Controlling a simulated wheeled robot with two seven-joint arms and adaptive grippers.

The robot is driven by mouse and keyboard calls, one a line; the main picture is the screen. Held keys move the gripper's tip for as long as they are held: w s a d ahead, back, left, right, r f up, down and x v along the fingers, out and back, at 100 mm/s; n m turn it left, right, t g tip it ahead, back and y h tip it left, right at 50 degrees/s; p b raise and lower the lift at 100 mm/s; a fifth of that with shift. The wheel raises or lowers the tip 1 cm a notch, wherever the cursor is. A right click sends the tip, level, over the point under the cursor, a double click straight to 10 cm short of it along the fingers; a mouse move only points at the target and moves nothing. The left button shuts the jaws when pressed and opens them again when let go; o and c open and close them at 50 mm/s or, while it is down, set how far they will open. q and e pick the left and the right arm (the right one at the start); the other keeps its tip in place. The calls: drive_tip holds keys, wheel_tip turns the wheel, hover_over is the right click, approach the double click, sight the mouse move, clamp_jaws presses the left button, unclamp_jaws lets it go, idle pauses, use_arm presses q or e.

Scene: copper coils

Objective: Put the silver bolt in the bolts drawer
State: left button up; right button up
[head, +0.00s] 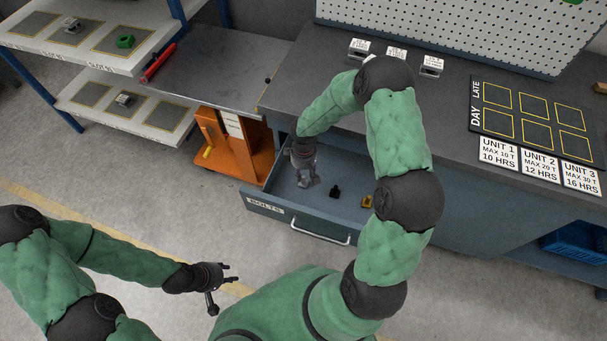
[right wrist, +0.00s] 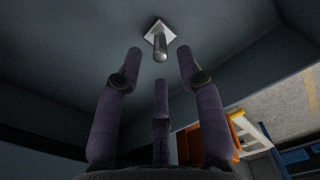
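The bolts drawer (head: 265,207), labelled BOLTS, is pulled open under the workbench. My right gripper (head: 306,176) reaches down into its left part. In the right wrist view my right gripper's fingers (right wrist: 161,70) are spread and open, with nothing between them. The silver bolt (right wrist: 160,40), with a square head, lies just beyond the fingertips against a dark grey surface, apart from them. In the head view the bolt is hard to tell from the fingers. My left gripper (head: 228,282) is open and empty, above the floor at the lower left.
A black bolt (head: 335,191) and a yellow bolt (head: 366,202) are in the drawer to the right of my gripper. The drawer's handle (head: 320,234) faces front. Nuts lie on shelves at upper left. A black day/late board (head: 530,110) lies on the bench.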

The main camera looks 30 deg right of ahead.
sight(304, 177)
wheel_tip(304, 177, up, 7)
drive_tip(key=p, duration=0.2)
idle(0.3)
